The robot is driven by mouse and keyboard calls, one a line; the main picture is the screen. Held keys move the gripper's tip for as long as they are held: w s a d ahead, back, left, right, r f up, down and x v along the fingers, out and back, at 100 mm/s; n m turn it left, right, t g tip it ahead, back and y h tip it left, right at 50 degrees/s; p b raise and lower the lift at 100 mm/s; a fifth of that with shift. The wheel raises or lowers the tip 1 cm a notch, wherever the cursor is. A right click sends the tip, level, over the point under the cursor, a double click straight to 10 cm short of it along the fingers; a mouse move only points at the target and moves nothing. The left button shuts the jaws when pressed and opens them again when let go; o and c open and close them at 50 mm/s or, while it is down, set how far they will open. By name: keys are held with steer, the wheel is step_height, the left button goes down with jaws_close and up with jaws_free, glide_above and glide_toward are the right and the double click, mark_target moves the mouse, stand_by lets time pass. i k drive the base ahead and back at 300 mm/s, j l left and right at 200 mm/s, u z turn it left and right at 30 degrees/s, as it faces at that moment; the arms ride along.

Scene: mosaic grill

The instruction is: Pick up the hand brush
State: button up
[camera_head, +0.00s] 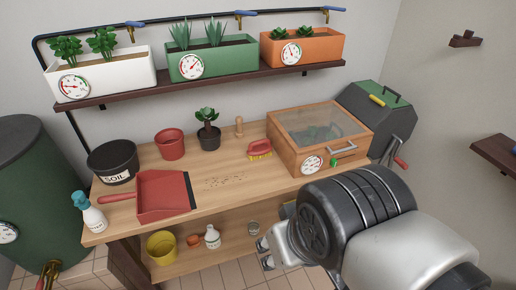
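The hand brush (260,149) has a red handle and yellow bristles. It lies on the wooden bench top (226,200), just left of the wooden box with the clear lid. My gripper (264,254) is at the lower middle of the head view, in front of the bench and well below and apart from the brush in the picture. Its two fingertips show apart with nothing between them. My arm hides part of the bench's right front.
A red dustpan (162,194), soil tub (112,161), red pot (170,144) and potted plant (208,130) stand on the bench. The wooden box (290,160) closes off the brush's right side. A planter shelf (215,79) hangs above. Scattered crumbs lie left of the brush; the bench front there is free.

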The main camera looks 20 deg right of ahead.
mark_target(258, 149)
steer(key=i+l+u, duration=0.25)
steer(key=i+l, duration=0.3)
steer(key=i, duration=0.15)
steer(key=i+l+u, duration=0.3)
steer(key=i+l, duration=0.3)
steer(key=l, duration=0.1)
